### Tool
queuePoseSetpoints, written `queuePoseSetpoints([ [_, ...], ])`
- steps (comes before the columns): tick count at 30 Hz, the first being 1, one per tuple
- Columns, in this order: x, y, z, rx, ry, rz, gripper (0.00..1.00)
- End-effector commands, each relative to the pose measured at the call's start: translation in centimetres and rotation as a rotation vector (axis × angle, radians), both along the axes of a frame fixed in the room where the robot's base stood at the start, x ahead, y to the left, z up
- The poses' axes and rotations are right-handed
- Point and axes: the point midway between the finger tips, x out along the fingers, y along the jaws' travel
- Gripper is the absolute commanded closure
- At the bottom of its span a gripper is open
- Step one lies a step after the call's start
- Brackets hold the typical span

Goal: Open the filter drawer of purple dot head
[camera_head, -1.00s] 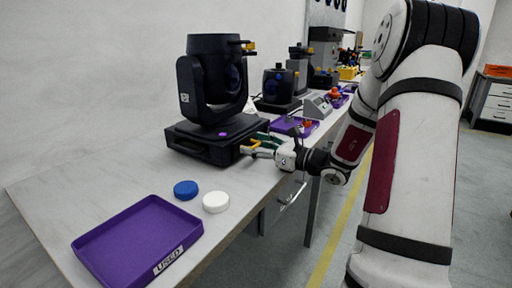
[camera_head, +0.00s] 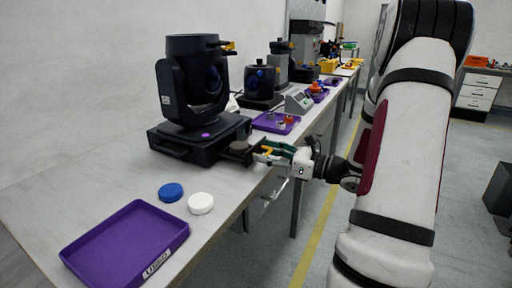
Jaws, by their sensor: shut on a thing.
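The purple dot head (camera_head: 192,85) is a black moving-head light on the near part of the bench, with a purple dot on the top of its base (camera_head: 195,143). A dark filter drawer (camera_head: 240,150) sticks out of the right side of the base, with a greyish round piece in it. My gripper (camera_head: 264,152) is at the drawer's outer end, right of the base, and is shut on its yellow handle. The fingertips are small in view and partly hide the handle.
A purple tray (camera_head: 128,243) labelled USED lies at the front of the bench. A blue disc (camera_head: 171,192) and a white disc (camera_head: 201,203) lie between it and the head. Another purple tray (camera_head: 274,122), a grey device (camera_head: 298,101) and a second black head (camera_head: 259,82) stand farther back.

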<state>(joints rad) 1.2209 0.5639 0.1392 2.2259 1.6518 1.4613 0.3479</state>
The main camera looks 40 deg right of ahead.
Motion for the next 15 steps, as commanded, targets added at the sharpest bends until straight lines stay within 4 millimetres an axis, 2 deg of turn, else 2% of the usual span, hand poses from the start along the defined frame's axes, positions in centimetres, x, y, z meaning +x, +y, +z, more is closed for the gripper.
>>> queuePoseSetpoints([
  [1, -0.12, -0.75, -0.01, -0.002, 0.002, -0.021, 1.00],
  [7, -0.08, -0.77, -0.05, -0.003, 0.001, -0.021, 1.00],
  [8, -0.08, -0.77, -0.05, -0.003, 0.002, -0.021, 0.47],
  [9, -0.08, -0.77, -0.05, -0.003, 0.002, -0.021, 0.39],
  [15, -0.07, -0.75, -0.06, -0.004, 0.002, -0.020, 0.39],
])
